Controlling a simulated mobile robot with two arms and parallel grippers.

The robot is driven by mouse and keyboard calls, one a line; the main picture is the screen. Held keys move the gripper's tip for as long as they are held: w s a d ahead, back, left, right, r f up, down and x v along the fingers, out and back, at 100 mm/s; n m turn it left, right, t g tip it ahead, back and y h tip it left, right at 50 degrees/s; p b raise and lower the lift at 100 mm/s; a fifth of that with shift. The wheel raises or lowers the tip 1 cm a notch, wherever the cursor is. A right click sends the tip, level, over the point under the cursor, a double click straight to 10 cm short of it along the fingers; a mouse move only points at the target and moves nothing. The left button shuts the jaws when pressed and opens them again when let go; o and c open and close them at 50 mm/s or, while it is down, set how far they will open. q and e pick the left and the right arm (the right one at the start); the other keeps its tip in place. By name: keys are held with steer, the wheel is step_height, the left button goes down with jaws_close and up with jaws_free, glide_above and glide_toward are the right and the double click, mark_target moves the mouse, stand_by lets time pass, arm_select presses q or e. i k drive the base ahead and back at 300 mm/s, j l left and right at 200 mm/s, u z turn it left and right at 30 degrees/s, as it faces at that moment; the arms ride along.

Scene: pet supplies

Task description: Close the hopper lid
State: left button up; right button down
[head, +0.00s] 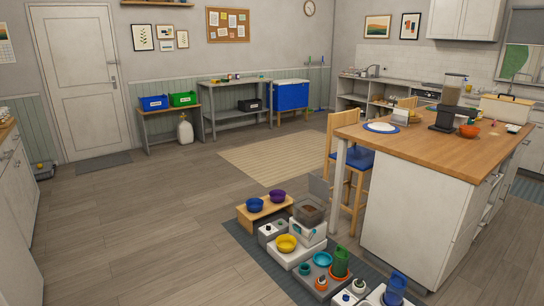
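A grey, clear-sided hopper (309,211) stands low on the floor display at the front centre, left of the wooden island. Brown contents show through its open top. A flat grey panel (319,187) stands tilted up behind it and looks like its raised lid; the hinge is too small to make out. Neither of my grippers is in view.
The island (440,147) stands right of the hopper, with a blue-seated chair (352,161) between. Bowls, including a yellow bowl (286,243), and white boxes crowd the dark mat (240,237) around the hopper. Wood floor (130,215) to the left is clear.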

mark_target(318, 187)
steer(key=i, duration=3.1)
